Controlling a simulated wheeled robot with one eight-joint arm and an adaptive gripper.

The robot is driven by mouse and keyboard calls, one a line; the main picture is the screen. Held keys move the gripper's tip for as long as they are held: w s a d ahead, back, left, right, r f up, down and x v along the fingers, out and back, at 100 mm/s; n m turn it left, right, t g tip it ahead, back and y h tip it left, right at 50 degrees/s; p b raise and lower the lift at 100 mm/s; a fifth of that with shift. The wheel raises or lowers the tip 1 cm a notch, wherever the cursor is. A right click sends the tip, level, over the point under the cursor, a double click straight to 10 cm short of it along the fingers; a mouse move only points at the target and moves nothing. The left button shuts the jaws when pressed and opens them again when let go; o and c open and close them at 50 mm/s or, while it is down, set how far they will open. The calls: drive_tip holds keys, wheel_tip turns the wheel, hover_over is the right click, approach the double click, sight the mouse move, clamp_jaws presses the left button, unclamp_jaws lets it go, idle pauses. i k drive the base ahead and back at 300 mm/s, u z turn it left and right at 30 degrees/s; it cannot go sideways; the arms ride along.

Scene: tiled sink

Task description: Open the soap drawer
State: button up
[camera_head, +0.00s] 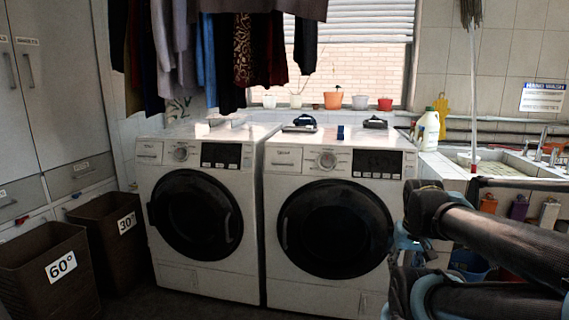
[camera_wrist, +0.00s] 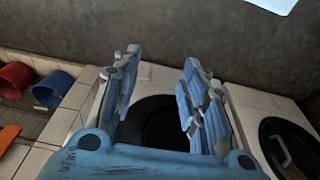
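Two white front-loading washing machines stand side by side in the head view, the left one (camera_head: 203,268) and the right one (camera_head: 330,284). Each has a drawer front at its upper left: the left machine's soap drawer (camera_head: 149,150) and the right machine's soap drawer (camera_head: 284,158). Both look flush with their panels. Both round doors look shut. My gripper (camera_wrist: 162,62) is open and empty in the wrist view, its two blue fingers apart, with a machine's dark door (camera_wrist: 158,122) showing between them. My arm is at the right of the head view.
Brown laundry baskets (camera_head: 92,288) stand at the left. A detergent bottle (camera_head: 427,130) and a sink (camera_head: 500,168) are at the right. Red (camera_wrist: 15,80) and blue (camera_wrist: 52,88) buckets show in the wrist view. Clothes (camera_head: 225,50) hang above the machines. The floor before them looks clear.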

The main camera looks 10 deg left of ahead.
sight(277, 158)
drive_tip(key=z, duration=1.1)
drive_tip(key=k, duration=1)
drive_tip(key=u, duration=1.2)
drive_tip(key=i, duration=1)
drive_tip(key=z, duration=0.05)
